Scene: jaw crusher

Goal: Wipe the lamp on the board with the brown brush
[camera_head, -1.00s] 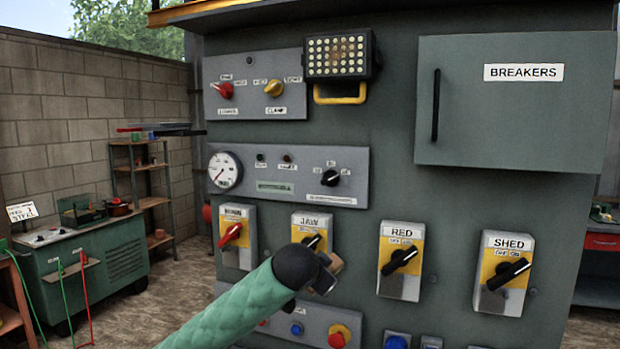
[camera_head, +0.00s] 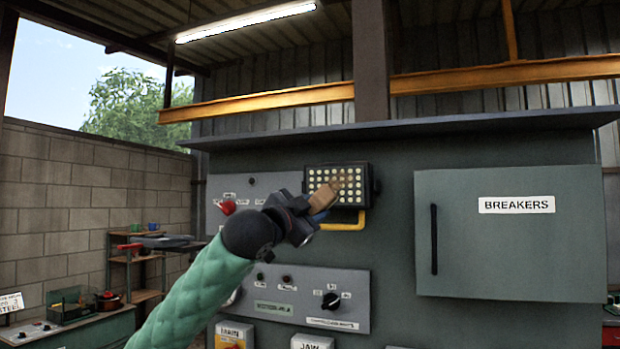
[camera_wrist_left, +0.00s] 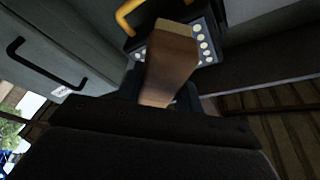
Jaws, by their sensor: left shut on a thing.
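The lamp (camera_head: 352,176) is a black-framed panel with rows of pale round LEDs and a yellow handle below it, mounted high on the grey-green board (camera_head: 395,215). A brownish smear shows on its face beside the brush. My left gripper (camera_head: 308,212) is shut on the brown brush (camera_head: 325,196), which reaches up over the lamp's lower left part. In the left wrist view the brush (camera_wrist_left: 168,65) covers much of the lamp (camera_wrist_left: 205,42). I cannot tell whether the brush touches the lamp. My right gripper is out of view.
The BREAKERS cabinet (camera_head: 515,235) with a black handle is right of the lamp. A knob panel (camera_head: 300,295) and a red knob (camera_head: 228,206) lie near my left arm. A ledge (camera_head: 400,130) juts out above the lamp.

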